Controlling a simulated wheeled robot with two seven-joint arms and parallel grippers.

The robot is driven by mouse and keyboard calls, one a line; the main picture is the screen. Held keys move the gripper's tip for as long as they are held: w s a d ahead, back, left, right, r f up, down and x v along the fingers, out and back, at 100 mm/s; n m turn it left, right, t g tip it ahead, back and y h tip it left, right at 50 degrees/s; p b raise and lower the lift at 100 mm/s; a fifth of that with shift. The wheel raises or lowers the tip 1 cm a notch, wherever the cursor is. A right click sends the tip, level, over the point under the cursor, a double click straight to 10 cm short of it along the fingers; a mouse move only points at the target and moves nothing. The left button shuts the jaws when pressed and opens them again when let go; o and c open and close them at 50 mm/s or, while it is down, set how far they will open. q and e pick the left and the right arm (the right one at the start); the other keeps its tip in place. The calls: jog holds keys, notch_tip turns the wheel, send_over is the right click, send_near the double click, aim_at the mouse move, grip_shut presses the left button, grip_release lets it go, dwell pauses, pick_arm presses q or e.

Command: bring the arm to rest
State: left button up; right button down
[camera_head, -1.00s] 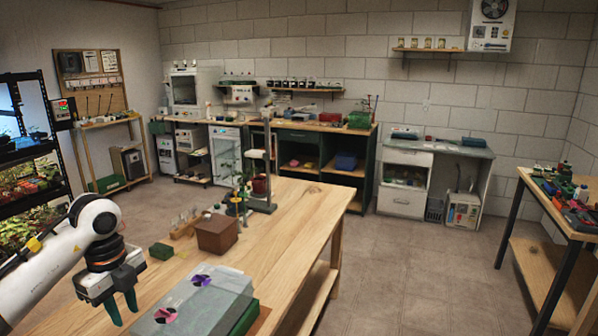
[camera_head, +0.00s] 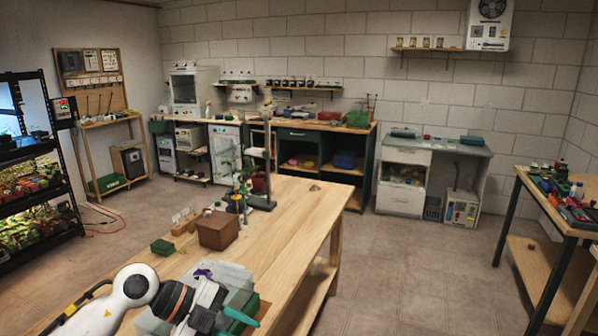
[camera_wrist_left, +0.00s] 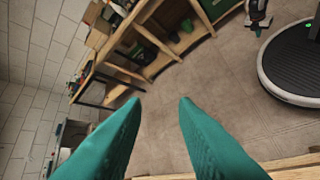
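My left arm comes in from the lower left in the head view. Its gripper (camera_head: 234,316) is over the front of the wooden workbench (camera_head: 290,243), in front of a clear-lidded box (camera_head: 238,277) that it partly hides. In the left wrist view the two teal fingers of the gripper (camera_wrist_left: 160,100) stand apart with nothing between them. Beyond them are floor and shelving.
On the bench stand a brown box (camera_head: 218,231), a small green block (camera_head: 162,247) and a stand with plants (camera_head: 270,165). A lit plant rack (camera_head: 72,155) is at the left. A side table (camera_head: 530,260) is at the right.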

pick_arm(q)
jog(key=s+d+r+t+h, duration=0.2)
jog(key=d+r+h, duration=0.3)
jog(key=d+h, duration=0.1)
notch_tip(320, 180, up, 4)
jog(key=w+a+r+n+t+h, duration=0.1)
jog(key=a+n+t, duration=0.2)
jog(key=n+t, duration=0.7)
jog(key=s+a+f+n+t+y, duration=0.2)
jog(key=s+a+f+n+y, duration=0.1)
jog(key=a+f+n+y, duration=1.2)
jog(key=s+d+f+n+g+y, duration=0.1)
jog(key=s+f+g, duration=0.6)
jog(key=s, duration=0.4)
jog(key=s+d+f+g+y, duration=0.1)
jog(key=s+f+g+y, duration=0.1)
jog(key=s+f+g, duration=0.55)
jog(key=s+f+t, duration=0.2)
jog(key=s+f, duration=0.1)
jog(key=f, duration=2.3)
jog(key=s+a+f+g, duration=0.2)
jog(key=s+a+f, duration=0.1)
jog(key=s+f, duration=1.4)
jog(key=shift+f, duration=0.2)
